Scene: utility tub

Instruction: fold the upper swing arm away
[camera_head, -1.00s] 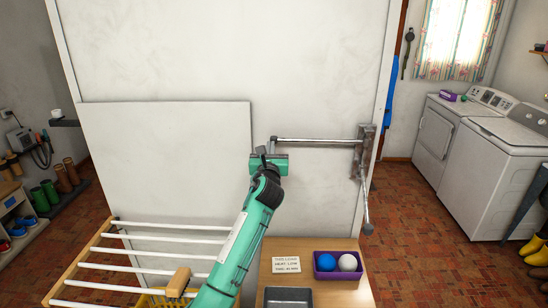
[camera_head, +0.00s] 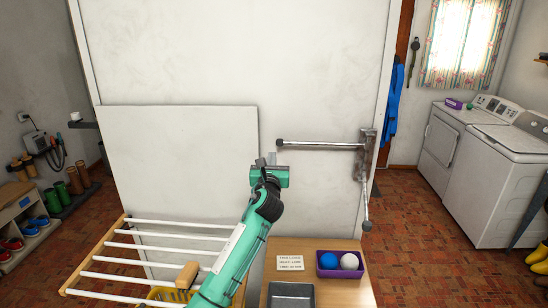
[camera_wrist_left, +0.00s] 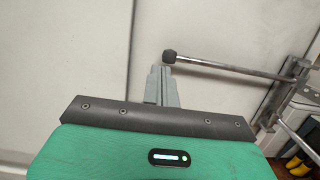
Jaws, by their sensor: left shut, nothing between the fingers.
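The upper swing arm (camera_head: 320,145) is a grey metal rod with a dark end knob. It sticks out to the left from a rusty wall bracket (camera_head: 367,152) at the right edge of the white wall panel. A second, lower arm (camera_head: 365,200) hangs from the bracket, pointing down and toward me. My left gripper (camera_head: 272,158) is shut and empty, just below and left of the upper arm's knob. In the left wrist view, the fingers (camera_wrist_left: 161,82) are together, with the knob (camera_wrist_left: 169,57) just beyond their tips; I cannot tell whether they touch. My right gripper is not in view.
A flat white board (camera_head: 175,180) leans behind my left arm. A white-barred drying rack (camera_head: 150,246) stands at lower left. A wooden table (camera_head: 345,293) holds a purple box (camera_head: 340,271) with two balls, a note card and a grey tray. Washing machines (camera_head: 495,175) stand at right.

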